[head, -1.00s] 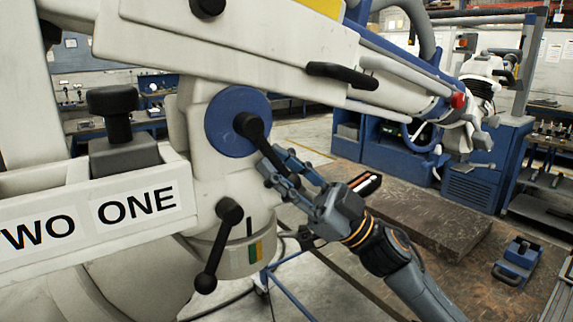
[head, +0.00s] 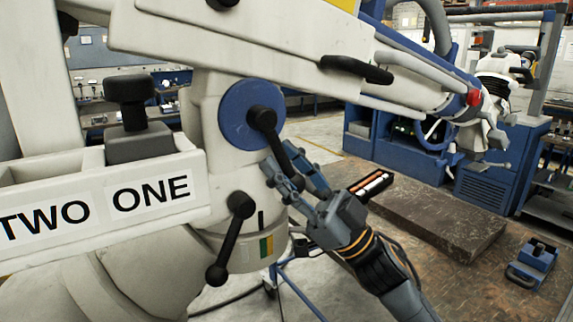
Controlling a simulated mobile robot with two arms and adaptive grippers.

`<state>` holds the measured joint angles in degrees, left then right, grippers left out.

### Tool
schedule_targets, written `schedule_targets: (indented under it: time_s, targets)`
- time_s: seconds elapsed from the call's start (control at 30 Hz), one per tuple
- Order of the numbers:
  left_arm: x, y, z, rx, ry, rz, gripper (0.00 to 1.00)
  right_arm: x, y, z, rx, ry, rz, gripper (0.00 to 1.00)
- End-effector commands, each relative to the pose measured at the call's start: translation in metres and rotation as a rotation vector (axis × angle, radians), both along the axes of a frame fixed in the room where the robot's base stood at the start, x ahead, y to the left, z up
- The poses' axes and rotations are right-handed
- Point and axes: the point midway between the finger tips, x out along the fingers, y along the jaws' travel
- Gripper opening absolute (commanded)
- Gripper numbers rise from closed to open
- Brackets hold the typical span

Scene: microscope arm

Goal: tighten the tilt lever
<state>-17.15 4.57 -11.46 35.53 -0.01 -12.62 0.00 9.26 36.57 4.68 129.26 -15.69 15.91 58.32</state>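A black lever (head: 264,122) sits on the blue disc (head: 238,115) of the white microscope arm and slants down to the right. My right gripper (head: 283,162) is at this lever's lower part, with its grey fingers apart on either side of it. The lever's far end is partly hidden by the fingers, and I cannot tell whether they touch it. A second black lever (head: 229,240) with a ball end hangs lower on the white column, left of my gripper. I cannot tell from labels which lever is the tilt lever. My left gripper is not in view.
A white bracket labelled TWO ONE (head: 100,212) with a black knob (head: 130,100) stands at left. The white boom with a black handle (head: 356,69) runs overhead. Behind my gripper lie a brown slab (head: 430,215) and a blue device (head: 532,262) on the worktop.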

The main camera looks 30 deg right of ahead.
Motion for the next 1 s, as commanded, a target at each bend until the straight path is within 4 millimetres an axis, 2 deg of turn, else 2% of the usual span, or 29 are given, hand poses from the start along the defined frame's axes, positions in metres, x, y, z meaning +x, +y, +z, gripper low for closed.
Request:
schedule_targets:
  time_s: [0.37,0.57,0.8,1.0]
  targets:
    - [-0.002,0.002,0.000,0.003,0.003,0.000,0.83,-0.002,-0.003,-0.004,0.001,0.003,0.000,0.38]
    - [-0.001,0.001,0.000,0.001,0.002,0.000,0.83,-0.015,-0.017,-0.026,0.002,0.008,-0.003,0.38]
    - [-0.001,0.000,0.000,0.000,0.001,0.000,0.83,-0.037,-0.042,-0.061,0.002,0.008,-0.003,0.38]
    - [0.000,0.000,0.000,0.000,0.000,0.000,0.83,-0.051,-0.057,-0.081,0.002,0.004,-0.001,0.38]
